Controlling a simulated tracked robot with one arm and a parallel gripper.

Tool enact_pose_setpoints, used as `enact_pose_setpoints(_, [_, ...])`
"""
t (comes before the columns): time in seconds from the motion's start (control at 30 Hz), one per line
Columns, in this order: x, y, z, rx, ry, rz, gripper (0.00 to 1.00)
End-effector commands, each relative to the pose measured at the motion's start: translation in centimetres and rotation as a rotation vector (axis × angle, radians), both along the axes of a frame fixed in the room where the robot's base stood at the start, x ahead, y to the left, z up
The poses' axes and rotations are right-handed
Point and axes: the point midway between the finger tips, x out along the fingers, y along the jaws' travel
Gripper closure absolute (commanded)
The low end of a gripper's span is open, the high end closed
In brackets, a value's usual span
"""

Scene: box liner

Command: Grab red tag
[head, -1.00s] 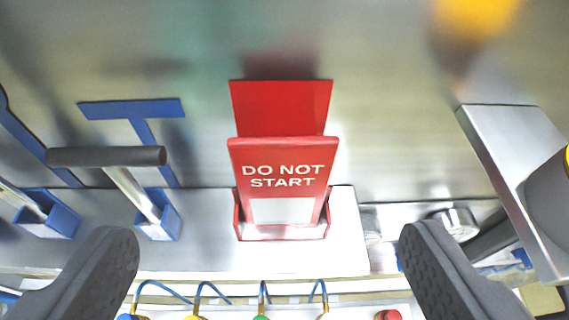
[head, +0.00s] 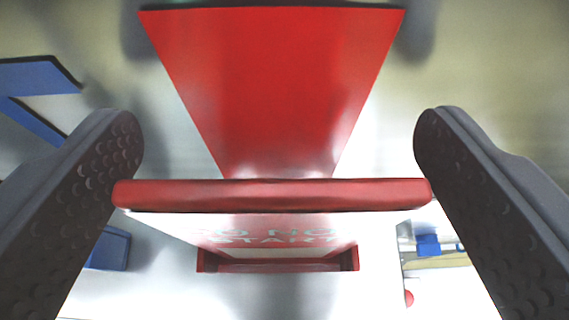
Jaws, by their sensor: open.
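The red tag (head: 272,194) stands upright in the middle of the head view, seen from above and very close. My gripper (head: 280,160) is open, with one dark finger on each side of the tag. The left fingertip is close to the tag's left end; the right fingertip is close to its right end. I cannot tell whether either touches.
A blue T-shaped marking (head: 38,76) is on the wall at the left, and a blue holder (head: 110,249) is partly hidden behind the left finger. A small red knob (head: 408,299) and a blue part (head: 428,245) show at the lower right.

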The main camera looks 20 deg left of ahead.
Motion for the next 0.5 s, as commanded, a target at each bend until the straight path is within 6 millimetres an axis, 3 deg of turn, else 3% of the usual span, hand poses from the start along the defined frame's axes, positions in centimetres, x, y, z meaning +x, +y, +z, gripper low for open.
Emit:
enact_pose_setpoints(0.2, [0.08,0.00,-0.07,0.001,0.000,0.000,0.18])
enact_pose_setpoints(0.37, [0.08,-0.02,-0.09,0.001,0.000,0.000,0.63])
enact_pose_setpoints(0.5, [0.06,-0.03,-0.10,0.001,0.001,0.000,0.66])
